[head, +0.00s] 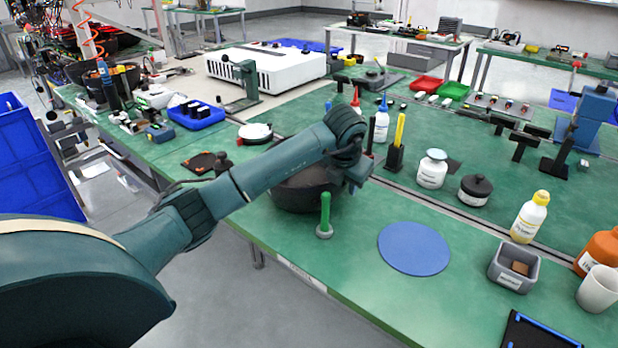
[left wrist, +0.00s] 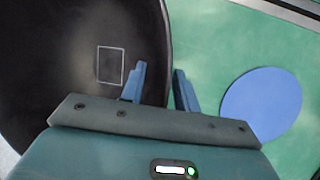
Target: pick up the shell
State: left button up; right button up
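The shell is a dark, round, bowl-like piece (head: 298,192) on the green bench in the head view, partly hidden behind my left arm. In the left wrist view the shell (left wrist: 70,60) fills the left side, with a pale rectangle outlined on its inner surface. My left gripper (head: 359,178) is at the shell's right side in the head view. In the left wrist view its blue fingers (left wrist: 160,82) are apart, one over the shell's inside and one just outside its rim. Whether either finger touches the rim I cannot tell. My right gripper is not in view.
A blue round mat (head: 414,249) lies right of the shell. A green-handled tool (head: 325,216) stands upright in front of it. A black holder (head: 395,157), white jar (head: 432,170), black-lidded jar (head: 475,190) and grey bin (head: 514,268) stand farther right. Bench is clear around the mat.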

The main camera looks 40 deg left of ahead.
pick_arm(q)
jog(key=shift+c, duration=0.2)
grip_shut()
jog(key=shift+r, duration=0.15)
